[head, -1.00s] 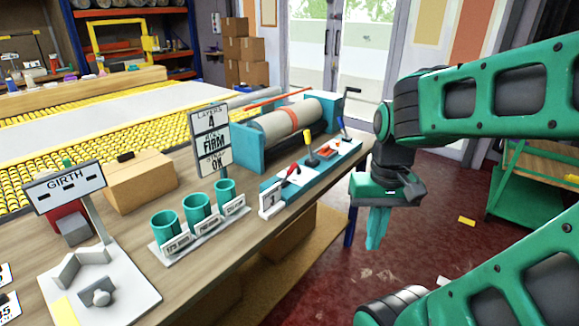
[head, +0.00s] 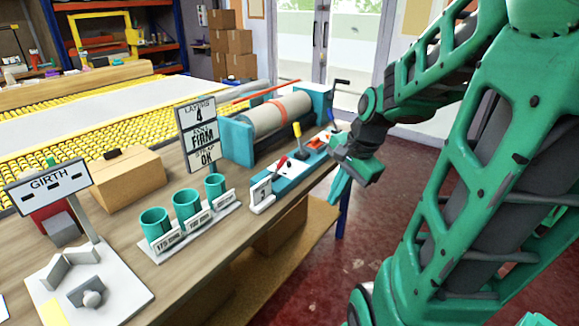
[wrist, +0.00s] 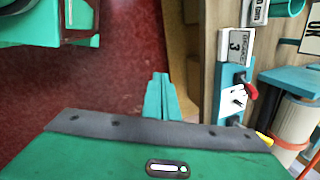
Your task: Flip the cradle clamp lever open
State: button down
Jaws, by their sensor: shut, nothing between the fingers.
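The teal cradle (head: 238,142) holds a grey roll (head: 272,115) with a red-orange band on the bench. A teal control strip (head: 290,178) in front of it carries a red-handled lever (head: 281,162), a yellow-handled lever (head: 297,129) and a blue-handled one, partly hidden by my arm. I cannot tell which is the clamp lever. The red lever also shows at the right in the wrist view (wrist: 249,89). My gripper (head: 335,192) is shut and empty, pointing down just off the bench's front edge, right of the strip. It also shows in the wrist view (wrist: 159,92), left of the strip.
A small numbered sign (head: 261,193) stands at the strip's near end. Teal cups (head: 186,205) and a layers sign (head: 197,135) stand left of it. A black crank (head: 341,84) sticks out at the cradle's far end. The red floor beside the bench is clear.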

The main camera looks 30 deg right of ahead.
aim_at(282, 162)
jog(key=w+d+m+t+y, duration=0.1)
jog(key=w+d+m+t, duration=0.1)
jog(key=w+m, duration=0.4)
jog(key=w+d+r+m+t+y, duration=0.1)
jog(key=w+d+m+t, duration=0.2)
jog(key=w+m, duration=0.4)
jog(key=shift+d+r+m, duration=0.2)
jog(key=shift+d+m, duration=0.15)
jog(key=shift+m, duration=0.55)
jog(key=w+a+f, duration=0.3)
jog(key=w+f, duration=0.2)
jog(key=w, duration=0.4)
jog(key=shift+w+a+f, duration=0.15)
jog(key=shift+w+a, duration=0.15)
